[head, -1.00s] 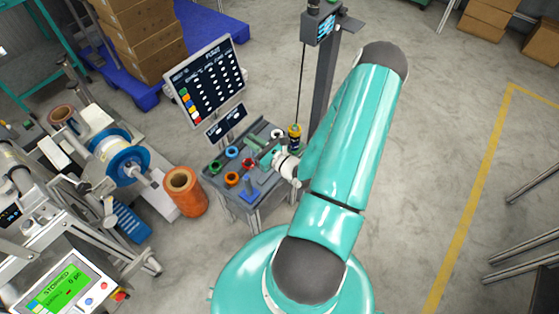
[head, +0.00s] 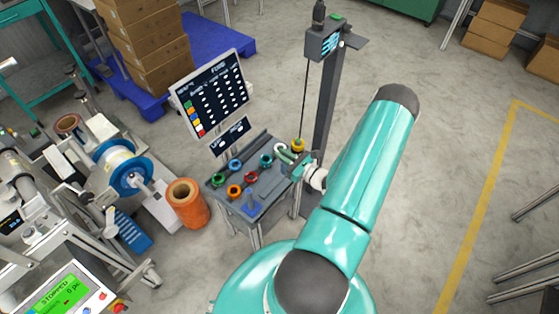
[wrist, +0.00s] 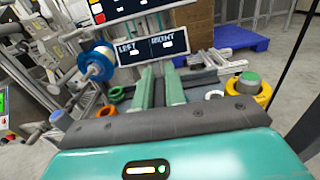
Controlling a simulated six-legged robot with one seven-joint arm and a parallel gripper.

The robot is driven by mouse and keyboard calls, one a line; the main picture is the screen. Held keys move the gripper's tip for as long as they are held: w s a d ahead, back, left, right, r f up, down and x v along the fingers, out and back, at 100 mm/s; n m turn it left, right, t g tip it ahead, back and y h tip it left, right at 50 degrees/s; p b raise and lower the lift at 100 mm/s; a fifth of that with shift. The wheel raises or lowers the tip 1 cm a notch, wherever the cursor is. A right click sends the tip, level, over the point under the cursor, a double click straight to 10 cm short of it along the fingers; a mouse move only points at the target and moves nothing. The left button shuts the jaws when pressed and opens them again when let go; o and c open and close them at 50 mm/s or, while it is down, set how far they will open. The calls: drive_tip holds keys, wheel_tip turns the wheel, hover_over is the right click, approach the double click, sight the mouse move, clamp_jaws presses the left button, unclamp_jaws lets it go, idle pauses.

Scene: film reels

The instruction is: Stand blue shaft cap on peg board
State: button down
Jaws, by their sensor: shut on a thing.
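My gripper (head: 291,165) is over the right part of a small grey work table. In the wrist view its two green fingers (wrist: 159,80) are close together; what lies between them is too hidden to make out. A blue ring-shaped piece (head: 235,165) sits at the table's back left, away from my gripper. A blue upright piece on a flat base (head: 251,208) stands at the front edge. I cannot tell which of these is the shaft cap. The peg board cannot be told apart clearly from the grey table top (head: 230,205).
Green (head: 218,180), orange (head: 234,191), red (head: 251,177), teal (head: 266,160) and white (head: 281,147) rings sit on the table. A yellow piece (head: 297,145) is at the back right, near a dark post (head: 324,105). A display panel (head: 212,95) rises behind the table.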

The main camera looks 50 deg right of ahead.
drive_tip(key=shift+w+d+f, duration=0.15)
drive_tip(key=shift+w+f, duration=0.35)
drive_tip(key=shift+f, duration=0.6)
drive_tip(key=shift+w+d+f, duration=0.1)
drive_tip(key=shift+w+f, duration=0.4)
drive_tip(key=shift+f, duration=0.55)
drive_tip(key=shift+w+d+f, duration=0.15)
drive_tip(key=shift+w+f, duration=0.35)
drive_tip(key=shift+f, duration=0.6)
drive_tip(key=shift+f, duration=0.15)
drive_tip(key=c, duration=1.5)
unclamp_jaws()
drive_tip(key=shift+o, duration=0.2)
